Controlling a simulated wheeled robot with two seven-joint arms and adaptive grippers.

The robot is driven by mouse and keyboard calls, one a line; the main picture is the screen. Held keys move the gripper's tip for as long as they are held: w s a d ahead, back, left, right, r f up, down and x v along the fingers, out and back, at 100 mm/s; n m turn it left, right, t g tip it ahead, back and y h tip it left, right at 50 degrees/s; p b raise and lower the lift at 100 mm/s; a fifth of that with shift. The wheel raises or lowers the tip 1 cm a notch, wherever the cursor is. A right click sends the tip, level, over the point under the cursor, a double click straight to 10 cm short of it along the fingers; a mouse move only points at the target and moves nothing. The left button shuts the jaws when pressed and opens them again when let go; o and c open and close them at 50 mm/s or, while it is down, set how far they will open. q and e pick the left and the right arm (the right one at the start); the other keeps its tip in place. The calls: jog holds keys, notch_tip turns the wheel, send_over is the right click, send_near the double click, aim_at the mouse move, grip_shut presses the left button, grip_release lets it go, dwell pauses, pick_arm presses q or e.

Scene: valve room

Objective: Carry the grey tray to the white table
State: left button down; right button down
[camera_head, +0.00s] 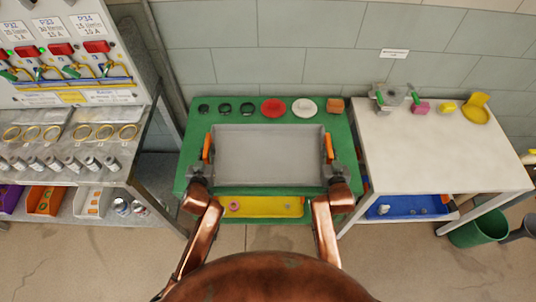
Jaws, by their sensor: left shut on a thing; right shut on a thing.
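The grey tray (268,153) is an empty rectangular tray with orange handles at its left and right ends. It is over the green table (184,158); I cannot tell whether it rests on the top or hangs just above it. My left gripper (206,152) is shut on the tray's left handle. My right gripper (330,152) is shut on the right handle. The white table (430,150) stands to the right, close beside the green table, with most of its top bare.
On the white table's back edge are a grey valve part (393,95), pink and yellow pieces and a yellow holder (477,110). A green bucket (477,232) stands at right.

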aim_at(207, 144)
pick_arm(q)
jog(key=shift+r, duration=0.1)
pick_arm(e)
jog(key=shift+r, duration=0.1)
dwell(0.7)
